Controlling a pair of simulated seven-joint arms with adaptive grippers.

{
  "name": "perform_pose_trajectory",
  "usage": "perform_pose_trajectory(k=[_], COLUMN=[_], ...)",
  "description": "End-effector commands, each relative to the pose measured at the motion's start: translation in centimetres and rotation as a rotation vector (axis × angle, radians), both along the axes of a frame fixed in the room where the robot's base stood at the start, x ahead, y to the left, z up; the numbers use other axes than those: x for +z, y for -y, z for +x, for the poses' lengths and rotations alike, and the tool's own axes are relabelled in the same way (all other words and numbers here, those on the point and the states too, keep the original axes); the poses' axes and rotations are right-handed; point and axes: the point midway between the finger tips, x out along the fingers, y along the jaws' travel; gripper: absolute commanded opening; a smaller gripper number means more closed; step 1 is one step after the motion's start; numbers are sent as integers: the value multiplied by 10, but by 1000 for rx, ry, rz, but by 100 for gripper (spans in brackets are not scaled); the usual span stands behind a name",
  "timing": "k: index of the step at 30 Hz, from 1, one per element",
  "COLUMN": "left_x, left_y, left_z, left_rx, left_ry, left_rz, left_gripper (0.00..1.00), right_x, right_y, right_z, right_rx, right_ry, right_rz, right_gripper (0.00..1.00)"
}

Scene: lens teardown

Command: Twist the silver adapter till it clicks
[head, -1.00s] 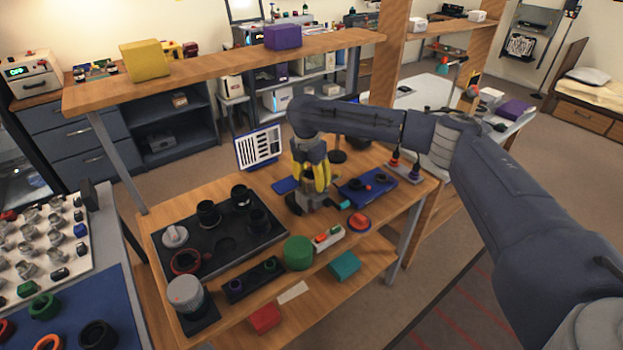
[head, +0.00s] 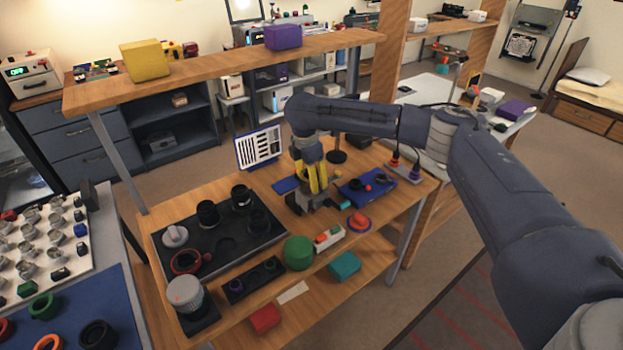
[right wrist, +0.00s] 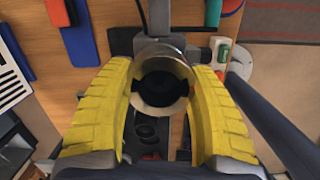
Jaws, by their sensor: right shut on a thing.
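The silver adapter (right wrist: 162,54) is a round metal ring with a dark opening, in the middle of the right wrist view. My right gripper (right wrist: 162,82) has its two yellow fingers closed on opposite sides of the ring. In the head view my right gripper (head: 316,186) points down over a dark holder (head: 301,203) on the workbench. There the adapter is hidden by the fingers, and I cannot tell whether it has clicked. My left gripper is in neither view.
A black tray (head: 222,266) with lens parts lies left of the gripper. A green cylinder (head: 298,252), a red round button (head: 359,221) and a blue mat (head: 352,192) are close by. A panel with dark markings (head: 258,148) stands behind. A shelf (head: 225,63) runs above.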

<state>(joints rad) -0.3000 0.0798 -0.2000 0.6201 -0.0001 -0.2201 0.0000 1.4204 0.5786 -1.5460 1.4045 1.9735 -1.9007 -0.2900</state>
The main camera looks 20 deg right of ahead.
Motion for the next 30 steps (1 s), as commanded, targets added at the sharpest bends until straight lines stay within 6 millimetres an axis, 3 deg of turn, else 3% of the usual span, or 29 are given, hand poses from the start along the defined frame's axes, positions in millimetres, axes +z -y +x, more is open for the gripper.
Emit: perform_pose_trajectory(k=[10,12,20,21,27,30], left_x=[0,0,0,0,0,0], left_y=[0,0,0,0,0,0], left_z=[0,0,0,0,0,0], left_rx=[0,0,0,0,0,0], left_ry=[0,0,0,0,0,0], left_rz=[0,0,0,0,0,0], left_gripper=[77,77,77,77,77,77], right_x=[0,0,0,0,0,0], right_y=[0,0,0,0,0,0], right_z=[0,0,0,0,0,0], right_rx=[-50,-87,-114,-113,-112,-111], right_ry=[0,-1,-1,0,0,0], right_rz=[-1,0,1,1,0,0], right_gripper=[25,14,12,59,82,84])
